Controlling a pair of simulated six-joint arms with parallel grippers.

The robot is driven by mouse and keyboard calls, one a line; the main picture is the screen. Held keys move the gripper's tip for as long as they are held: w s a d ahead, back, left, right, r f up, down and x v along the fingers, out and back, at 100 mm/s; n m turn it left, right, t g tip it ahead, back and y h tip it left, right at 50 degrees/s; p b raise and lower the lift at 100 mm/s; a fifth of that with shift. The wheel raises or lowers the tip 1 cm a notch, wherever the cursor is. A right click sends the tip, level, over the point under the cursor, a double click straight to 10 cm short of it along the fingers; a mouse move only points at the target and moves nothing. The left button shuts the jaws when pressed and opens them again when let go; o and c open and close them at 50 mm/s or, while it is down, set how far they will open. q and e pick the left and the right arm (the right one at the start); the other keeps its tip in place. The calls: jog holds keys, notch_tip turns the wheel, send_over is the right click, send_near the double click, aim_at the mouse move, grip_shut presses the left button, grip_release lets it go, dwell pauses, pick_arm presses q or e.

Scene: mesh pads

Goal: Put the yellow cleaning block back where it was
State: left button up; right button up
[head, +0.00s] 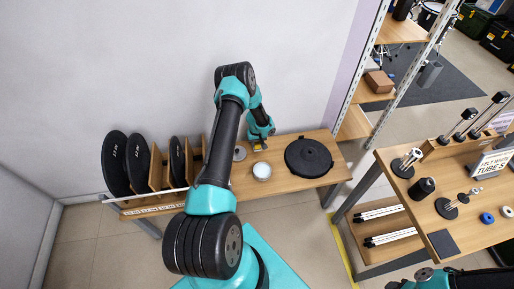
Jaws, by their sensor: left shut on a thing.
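My left gripper (260,144) is over the wooden bench (308,181) against the wall, pointing down. A small patch of yellow, the yellow cleaning block (258,148), shows at its fingertips, and the gripper is shut on it. Most of the block is hidden by the gripper, and I cannot tell whether it touches the bench. A white round bowl (262,171) is just in front of the gripper.
A black disc (308,157) lies right of the bowl. A grey disc (239,153) is left of the gripper. Black round pads (115,163) stand in a wooden rack at left. A second table (425,215) at right holds posts, rings and a sign.

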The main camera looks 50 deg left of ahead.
aim_at(257, 147)
pick_arm(q)
jog(key=shift+f, duration=1.85)
jog(key=shift+f, duration=0.1)
jog(key=o, duration=0.9)
notch_tip(257, 147, up, 12)
jog(key=shift+a+r, duration=0.1)
jog(key=shift+a, duration=0.05)
